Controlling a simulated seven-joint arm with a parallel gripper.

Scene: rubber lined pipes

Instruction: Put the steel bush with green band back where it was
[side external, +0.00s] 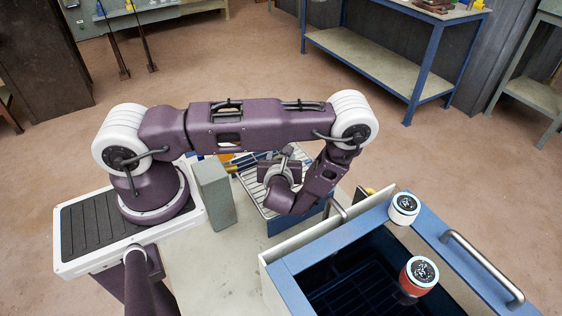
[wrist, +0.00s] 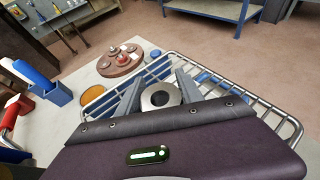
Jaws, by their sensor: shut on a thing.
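In the wrist view, my gripper (wrist: 158,88) is shut on a steel bush (wrist: 148,101), a short grey metal ring with a dark round hole. One finger is on each side of it. I see its open end; no green band shows. The bush is over a wire rack (wrist: 262,84), and I cannot tell whether it touches the wires. In the side external view, my folded wrist is above the blue-sided rack (side external: 283,224). My fingertips and the bush cannot be made out clearly there.
A round brown stand (wrist: 121,65) with several small parts stands beyond the rack. An orange disc (wrist: 98,95) lies nearby, and a blue box (wrist: 53,97) is at left. A deep blue bin (side external: 345,248) stands at front right. A grey-green block (side external: 213,193) stands near my base.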

